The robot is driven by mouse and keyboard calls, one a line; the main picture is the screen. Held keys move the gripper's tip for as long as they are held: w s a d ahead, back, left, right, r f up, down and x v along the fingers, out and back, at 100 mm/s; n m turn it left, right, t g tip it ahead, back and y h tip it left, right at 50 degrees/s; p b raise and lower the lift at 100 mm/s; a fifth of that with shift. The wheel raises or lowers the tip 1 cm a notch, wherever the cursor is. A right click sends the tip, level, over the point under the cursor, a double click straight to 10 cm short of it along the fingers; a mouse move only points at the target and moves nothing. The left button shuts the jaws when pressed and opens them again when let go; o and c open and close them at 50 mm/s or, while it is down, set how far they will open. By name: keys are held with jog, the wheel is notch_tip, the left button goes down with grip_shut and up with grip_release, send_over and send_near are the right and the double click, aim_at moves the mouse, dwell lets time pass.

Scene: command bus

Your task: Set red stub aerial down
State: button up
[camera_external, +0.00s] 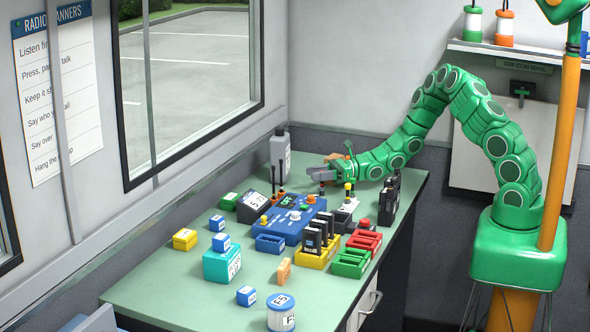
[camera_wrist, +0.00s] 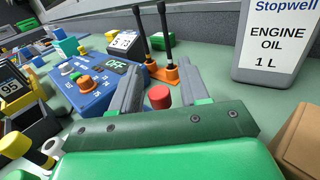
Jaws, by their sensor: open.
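A short red cylinder (camera_wrist: 158,97), which looks like the red stub aerial, shows in the wrist view between my fingers near the palm. Its lower part is hidden by the gripper, so I cannot tell what it rests on. My gripper (camera_wrist: 156,72) has its two grey fingers apart, one on each side of the red cylinder, with a gap visible around it. In the external view my gripper (camera_external: 322,172) is low over the far right part of the green bench (camera_external: 160,276), and the red piece is not clear there.
An orange holder (camera_wrist: 172,76) with two black aerials stands just beyond my fingers. A blue device (camera_wrist: 92,88) with knobs lies to the left. A grey engine oil can (camera_wrist: 281,45) stands at the right, and a brown box (camera_wrist: 300,138) lies close on that side.

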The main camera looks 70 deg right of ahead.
jog(key=v, duration=0.7)
jog(key=shift+o, duration=0.8)
jog(key=shift+s+d, duration=0.15)
jog(key=shift+d, duration=0.05)
